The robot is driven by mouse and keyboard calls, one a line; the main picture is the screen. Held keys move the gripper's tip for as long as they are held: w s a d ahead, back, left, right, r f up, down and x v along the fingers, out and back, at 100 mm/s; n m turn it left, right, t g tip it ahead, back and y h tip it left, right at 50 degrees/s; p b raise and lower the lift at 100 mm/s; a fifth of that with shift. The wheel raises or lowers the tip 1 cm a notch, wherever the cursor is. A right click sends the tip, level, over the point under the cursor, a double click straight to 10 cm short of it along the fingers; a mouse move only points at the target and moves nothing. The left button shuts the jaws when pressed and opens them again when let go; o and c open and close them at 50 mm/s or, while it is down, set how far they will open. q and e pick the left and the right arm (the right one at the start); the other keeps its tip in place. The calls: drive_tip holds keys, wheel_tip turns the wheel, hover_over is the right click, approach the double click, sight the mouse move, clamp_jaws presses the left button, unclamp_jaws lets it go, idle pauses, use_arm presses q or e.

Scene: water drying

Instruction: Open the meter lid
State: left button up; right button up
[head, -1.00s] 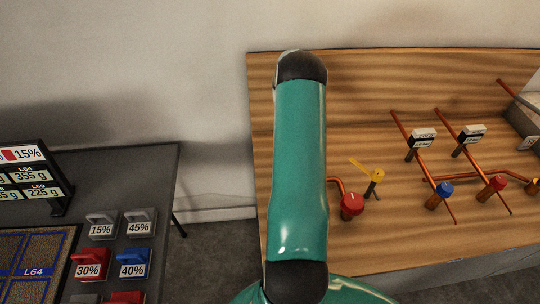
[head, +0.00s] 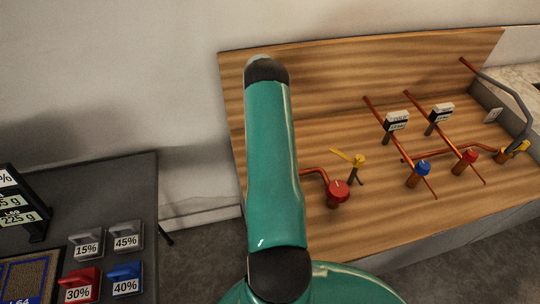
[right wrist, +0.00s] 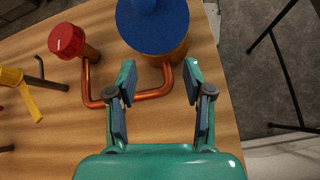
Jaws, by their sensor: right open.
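In the right wrist view a large round blue lid (right wrist: 152,28) sits closed on a brass meter body (right wrist: 172,58) at the top middle. A small blue bump shows on the lid near the frame's top edge. My right gripper (right wrist: 160,76) is open and empty, its two fingers pointing toward the meter, one on each side of a copper pipe (right wrist: 140,97) that runs from it. I cannot tell how far the fingertips are from the lid. In the head view a teal arm link of mine stands in the middle, and the meter is not visible there. My left gripper is not in view.
A red knob (right wrist: 66,40) and a yellow lever valve (right wrist: 22,88) stand left of the meter. On the wooden board (head: 300,115), further right, are white-topped meters (head: 397,120) and a blue knob (head: 423,167). A dark table (head: 105,180) with percent-labelled blocks is at the left.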

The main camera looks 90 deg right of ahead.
drive_tip(key=shift+r, duration=0.1)
wheel_tip(320, 180, up, 10)
idle(0.4)
drive_tip(key=shift+f, duration=0.2)
